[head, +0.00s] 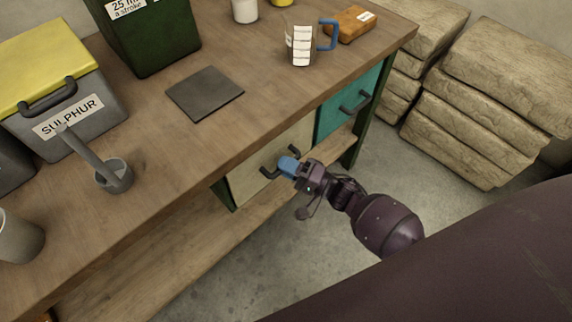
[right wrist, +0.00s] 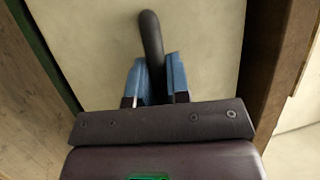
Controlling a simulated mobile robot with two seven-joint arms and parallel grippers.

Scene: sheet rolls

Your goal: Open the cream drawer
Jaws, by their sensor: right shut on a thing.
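The cream drawer (head: 248,182) sits under the workbench top, left of a teal drawer. Its front looks closed or nearly flush; I cannot tell exactly. It has a dark bar handle (head: 267,171), partly hidden by my right gripper (head: 287,166). In the right wrist view the blue fingers of my right gripper (right wrist: 157,80) stand on both sides of the dark handle (right wrist: 151,38), shut on it. The cream drawer front (right wrist: 95,35) fills most of that view. My left gripper is not in view.
The teal drawer (head: 340,105) with its own handle is to the right. On the bench top (head: 215,130) stand a sulphur box (head: 95,125), a green bin (head: 155,45), a dark plate (head: 205,93) and a measuring cup (head: 300,45). Stacked sacks (head: 480,115) stand on the floor at right.

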